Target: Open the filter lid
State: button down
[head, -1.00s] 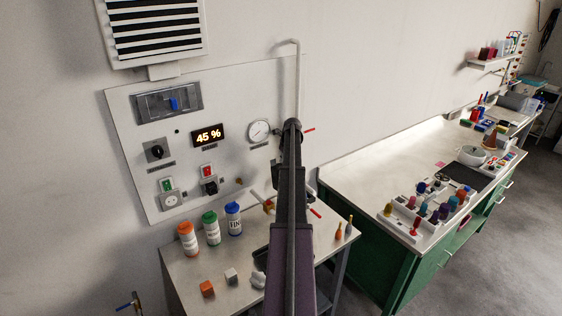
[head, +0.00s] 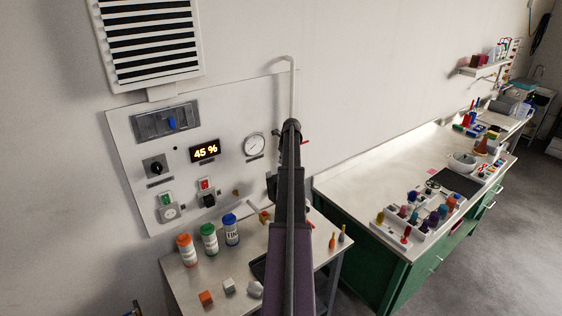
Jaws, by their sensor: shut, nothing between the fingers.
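No part is clearly marked as the filter lid. A grey rectangular unit (head: 150,127) with a small blue tab (head: 172,124) is at the upper left of the white wall panel (head: 222,120); I cannot tell whether it is the lid. Pipework with a red lever (head: 305,142) is at the panel's right side, partly hidden by my arm. My arm rises from the bottom centre to the pipe. My gripper's fingers are hidden behind it.
Below the panel, a table (head: 185,272) holds orange-, green- and blue-capped containers (head: 231,231), small blocks (head: 206,298) and a dark tray. A green bench (head: 365,262) crowded with items stands right. A slatted vent (head: 150,40) hangs above. Floor at right is clear.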

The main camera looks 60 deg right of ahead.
jog(key=shift+w+d+r+p, duration=0.1)
jog(key=shift+d+r+p, duration=0.05)
jog(key=shift+r+p, duration=1.2)
jog(key=shift+w+d+r+p, duration=0.1)
jog(key=shift+d+r+p, duration=0.05)
jog(key=shift+r+p, duration=1.15)
jog(key=shift+r, duration=0.15)
jog(key=shift+s, duration=0.1)
